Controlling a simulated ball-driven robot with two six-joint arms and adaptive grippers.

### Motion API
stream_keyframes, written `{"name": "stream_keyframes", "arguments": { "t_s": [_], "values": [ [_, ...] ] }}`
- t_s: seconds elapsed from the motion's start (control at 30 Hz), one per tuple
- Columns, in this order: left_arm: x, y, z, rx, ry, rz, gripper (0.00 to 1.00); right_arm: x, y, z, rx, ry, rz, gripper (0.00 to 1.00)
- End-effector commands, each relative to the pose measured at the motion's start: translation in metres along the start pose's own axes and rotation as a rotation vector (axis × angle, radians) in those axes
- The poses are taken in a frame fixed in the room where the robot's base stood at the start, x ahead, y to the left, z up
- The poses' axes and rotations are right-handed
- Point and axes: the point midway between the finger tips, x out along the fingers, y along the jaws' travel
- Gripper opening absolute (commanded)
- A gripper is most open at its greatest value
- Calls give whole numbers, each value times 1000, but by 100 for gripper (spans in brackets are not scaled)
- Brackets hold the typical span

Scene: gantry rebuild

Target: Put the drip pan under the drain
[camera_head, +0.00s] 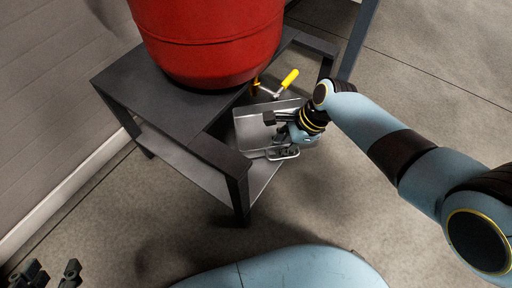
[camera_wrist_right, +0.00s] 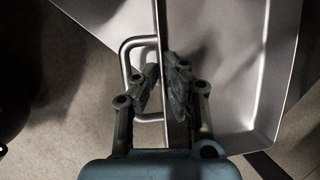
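The drip pan (camera_head: 257,123) is a shallow grey metal tray with a wire handle (camera_head: 285,154) on its near side. It is at the stand's open right side, below and to the right of the red drum (camera_head: 210,40). The drain, with a yellow lever (camera_head: 289,79), sticks out low on the drum's right. My right gripper (camera_head: 279,128) is at the pan. In the right wrist view its fingers (camera_wrist_right: 164,80) close on the pan's rim (camera_wrist_right: 260,130), beside the handle loop (camera_wrist_right: 127,60). My left gripper (camera_head: 45,273) is open and empty at the bottom left.
The drum stands on a dark stand (camera_head: 120,85) with a grey lower shelf (camera_head: 190,165). The stand's front leg (camera_head: 238,195) is left of the pan. A wall runs along the left. The concrete floor (camera_head: 340,200) right of the stand is clear.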

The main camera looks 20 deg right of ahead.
Motion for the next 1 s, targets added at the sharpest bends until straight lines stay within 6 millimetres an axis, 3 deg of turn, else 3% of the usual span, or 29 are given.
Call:
{"name": "stream_keyframes", "arguments": {
  "t_s": [0.07,0.1,0.2,0.57,0.9,1.0],
  "values": [
    [-1,2,3,4,78,2,40,11,-3,14,1,-4,0,0],
    [3,1,-15,8,126,1,40,10,-4,16,1,-1,0,0],
    [8,1,-40,16,206,1,40,11,-7,22,-1,-1,-1,0],
    [14,0,-84,31,359,0,40,15,-10,33,0,-1,-2,0],
    [4,1,-179,67,729,2,40,28,-17,58,1,-2,-1,0],
    [-6,2,-207,79,850,4,40,32,-16,54,1,1,0,0]
  ]
}}
